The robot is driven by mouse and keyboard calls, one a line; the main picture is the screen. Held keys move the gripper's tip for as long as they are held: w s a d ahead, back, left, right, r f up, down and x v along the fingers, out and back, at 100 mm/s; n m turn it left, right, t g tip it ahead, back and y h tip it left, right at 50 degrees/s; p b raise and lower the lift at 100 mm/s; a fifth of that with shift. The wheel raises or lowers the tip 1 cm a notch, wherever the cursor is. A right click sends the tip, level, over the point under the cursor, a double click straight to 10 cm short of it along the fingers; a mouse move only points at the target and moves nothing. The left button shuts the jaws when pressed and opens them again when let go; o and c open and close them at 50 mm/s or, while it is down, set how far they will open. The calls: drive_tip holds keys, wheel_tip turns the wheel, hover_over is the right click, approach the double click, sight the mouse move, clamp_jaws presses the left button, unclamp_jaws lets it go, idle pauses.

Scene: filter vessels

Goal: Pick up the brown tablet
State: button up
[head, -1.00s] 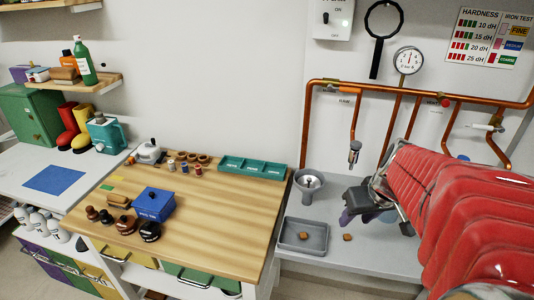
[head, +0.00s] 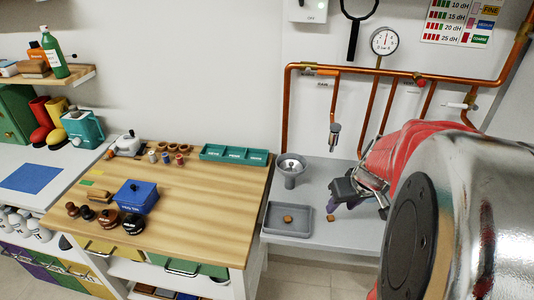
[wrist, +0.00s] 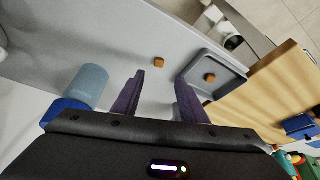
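A small brown tablet (head: 331,218) lies on the grey counter (head: 275,250), just right of a grey tray. It also shows in the wrist view (wrist: 159,62), above and between the fingertips. A second brown tablet (head: 288,218) lies inside the grey tray (head: 289,234), and it shows in the wrist view (wrist: 210,77) too. My gripper (head: 343,203) is above the counter, up and right of the loose tablet in the head view. Its two purple fingers are spread apart in the wrist view (wrist: 158,85), with nothing between them.
A grey funnel-topped vessel (head: 291,170) stands behind the tray. Copper pipes (head: 400,73) and a tap (head: 335,132) are on the wall behind. A blue-grey cylinder (wrist: 88,84) stands left of the fingers in the wrist view. A wooden bench (head: 200,215) with a blue box adjoins at left.

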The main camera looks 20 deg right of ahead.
sight(332, 218)
drive_tip(key=shift+x, duration=1.95)
drive_tip(key=shift+x, duration=2.55)
drive_tip(key=shift+d, duration=0.15)
drive_tip(key=shift+c, duration=0.5)
clamp_jaws()
